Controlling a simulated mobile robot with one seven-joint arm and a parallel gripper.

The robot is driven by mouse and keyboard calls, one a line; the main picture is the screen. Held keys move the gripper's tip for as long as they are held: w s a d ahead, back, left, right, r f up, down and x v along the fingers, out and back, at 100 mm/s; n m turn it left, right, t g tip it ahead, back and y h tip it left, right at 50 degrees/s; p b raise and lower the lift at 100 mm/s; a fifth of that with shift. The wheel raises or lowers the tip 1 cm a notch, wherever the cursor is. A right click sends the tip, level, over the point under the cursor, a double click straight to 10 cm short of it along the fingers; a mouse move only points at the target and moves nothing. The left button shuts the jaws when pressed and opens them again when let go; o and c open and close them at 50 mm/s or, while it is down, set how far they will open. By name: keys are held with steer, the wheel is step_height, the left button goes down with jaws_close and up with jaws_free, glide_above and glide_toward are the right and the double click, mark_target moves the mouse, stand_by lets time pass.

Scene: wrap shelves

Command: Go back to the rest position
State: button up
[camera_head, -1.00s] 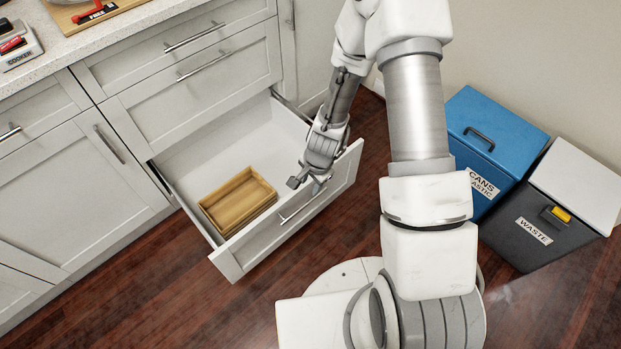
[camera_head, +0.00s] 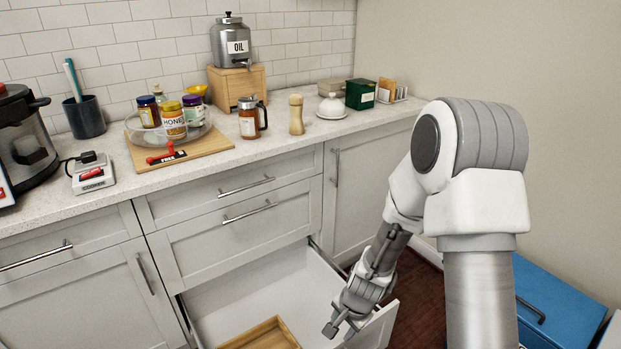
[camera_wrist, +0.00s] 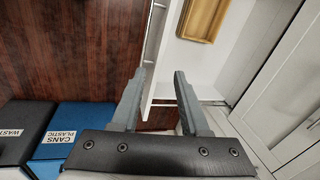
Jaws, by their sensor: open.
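My gripper (camera_head: 341,329) is at the right front end of the open bottom drawer (camera_head: 310,285), close to its front panel. In the wrist view my gripper (camera_wrist: 155,78) has its two fingers spread apart, with nothing held between them. The drawer's front edge and handle (camera_wrist: 152,40) show just beyond the fingertips; I cannot tell whether a finger touches the drawer. A wooden tray (camera_head: 262,336) lies inside the drawer and also shows in the wrist view (camera_wrist: 203,18).
The counter (camera_head: 225,158) holds a turntable with jars, an oil dispenser (camera_head: 234,42), a pepper mill (camera_head: 296,114) and a green box (camera_head: 360,94). A blue bin (camera_head: 560,305) stands at right, with a dark waste bin (camera_wrist: 22,128) beside it. Open wooden floor (camera_wrist: 65,50) lies before the drawer.

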steer(key=s+d+r+n+t, duration=0.1)
steer(key=s+r+n, duration=0.15)
steer(key=r, duration=0.75)
steer(key=s+d+r+n+t, duration=0.1)
steer(key=r+n, duration=0.2)
steer(key=r, duration=0.7)
steer(key=s+d+r+n+t+h, duration=0.15)
steer(key=s+d+r+n, duration=0.25)
steer(key=s+r, duration=0.95)
step_height(320, 180, up, 16)
steer(key=s+p, duration=0.1)
steer(key=p, duration=1.5)
steer(key=shift+d, duration=0.15)
